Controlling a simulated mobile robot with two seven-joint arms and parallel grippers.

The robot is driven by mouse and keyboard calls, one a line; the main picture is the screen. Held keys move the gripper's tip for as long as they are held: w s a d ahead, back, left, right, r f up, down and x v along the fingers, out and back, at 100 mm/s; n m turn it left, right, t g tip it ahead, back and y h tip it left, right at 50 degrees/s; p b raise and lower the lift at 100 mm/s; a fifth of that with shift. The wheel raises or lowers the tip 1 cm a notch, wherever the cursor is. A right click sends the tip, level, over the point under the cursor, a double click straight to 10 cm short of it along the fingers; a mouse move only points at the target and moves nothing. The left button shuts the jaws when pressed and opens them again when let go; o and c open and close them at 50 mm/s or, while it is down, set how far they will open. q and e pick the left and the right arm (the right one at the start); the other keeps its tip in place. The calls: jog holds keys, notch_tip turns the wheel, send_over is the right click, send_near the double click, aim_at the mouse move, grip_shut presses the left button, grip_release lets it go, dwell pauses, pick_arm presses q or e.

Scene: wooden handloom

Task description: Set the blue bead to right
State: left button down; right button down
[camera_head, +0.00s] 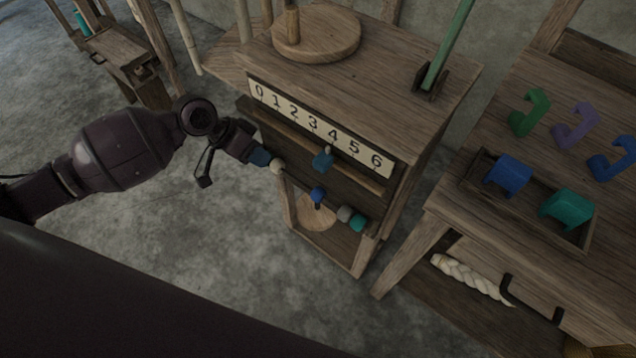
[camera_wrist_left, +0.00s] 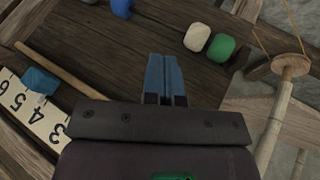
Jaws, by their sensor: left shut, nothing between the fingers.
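The blue bead (camera_head: 318,195) sits in the middle of the bead row on the cabinet front, apart from its neighbours. It also shows at the top edge of the left wrist view (camera_wrist_left: 121,8). A white bead (camera_head: 277,165) is left of it; a grey bead (camera_head: 344,213) and a green bead (camera_head: 357,222) are to its right. My left gripper (camera_head: 258,156) is at the left end of the row, its blue fingers (camera_wrist_left: 163,75) shut and empty. Another green bead (camera_wrist_left: 222,48) by the white one shows in the wrist view. My right gripper is not in view.
A 0-to-6 number strip (camera_head: 320,125) with a blue slider (camera_head: 323,159) on a rail lies above the beads. A green lever (camera_head: 447,45) stands on the cabinet top. At right, a table holds a tray (camera_head: 468,186) with blue and teal pieces. Open floor lies left.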

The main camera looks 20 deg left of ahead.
aim_at(320, 198)
pick_arm(q)
jog(key=d+f+b, duration=0.3)
jog(key=d+f, duration=0.5)
jog(key=d, duration=0.1)
jog(key=shift+w+d, duration=0.3)
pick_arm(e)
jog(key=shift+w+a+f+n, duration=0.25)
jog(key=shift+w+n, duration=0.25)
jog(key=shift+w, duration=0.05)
pick_arm(q)
jog(key=shift+d, duration=0.1)
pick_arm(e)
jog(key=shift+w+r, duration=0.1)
